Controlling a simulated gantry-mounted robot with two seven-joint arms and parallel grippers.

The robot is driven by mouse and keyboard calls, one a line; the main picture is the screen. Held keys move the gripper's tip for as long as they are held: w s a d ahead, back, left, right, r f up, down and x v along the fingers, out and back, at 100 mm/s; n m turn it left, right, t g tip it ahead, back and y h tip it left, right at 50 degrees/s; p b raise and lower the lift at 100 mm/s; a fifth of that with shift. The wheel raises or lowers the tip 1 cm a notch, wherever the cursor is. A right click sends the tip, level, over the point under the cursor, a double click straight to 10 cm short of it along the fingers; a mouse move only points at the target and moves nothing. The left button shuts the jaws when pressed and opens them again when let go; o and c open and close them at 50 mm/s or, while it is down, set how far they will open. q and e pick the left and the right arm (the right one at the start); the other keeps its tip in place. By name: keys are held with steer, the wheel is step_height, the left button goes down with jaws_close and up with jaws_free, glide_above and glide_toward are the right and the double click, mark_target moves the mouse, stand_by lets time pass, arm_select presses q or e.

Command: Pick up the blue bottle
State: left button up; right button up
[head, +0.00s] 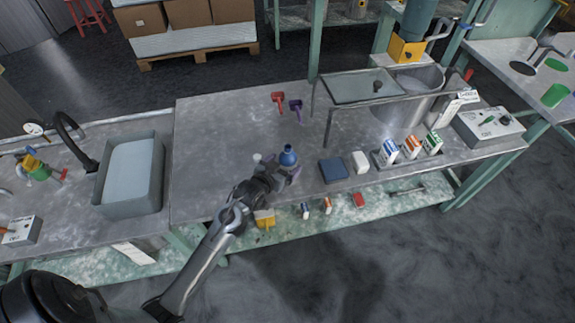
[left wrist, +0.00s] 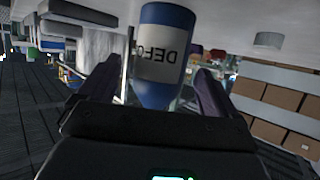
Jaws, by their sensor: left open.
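The blue bottle (head: 288,156) stands on the grey metal worktop, near its front left part. In the left wrist view the bottle (left wrist: 162,55) is blue with a white label band bearing dark letters, and it appears between the two fingers. My left gripper (head: 282,172) is open at the bottle, with purple-tinted fingers; in the left wrist view the gripper (left wrist: 152,92) has a finger on each side of it. Whether the fingers touch the bottle cannot be told. My right gripper is in neither view.
A small white item (head: 257,158) stands just left of the bottle. A blue box (head: 333,170) and a white block (head: 360,162) lie to the right. Red (head: 278,98) and purple (head: 296,105) items lie behind. A grey sink (head: 130,172) is at left.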

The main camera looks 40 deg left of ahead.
mark_target(288, 162)
arm_select(q)
steer(key=b+x, duration=0.1)
steer(key=x, duration=0.2)
steer(key=shift+w, duration=0.15)
steer(key=c, duration=1.1)
steer(key=shift+c, duration=0.2)
steer(key=shift+r, duration=0.15)
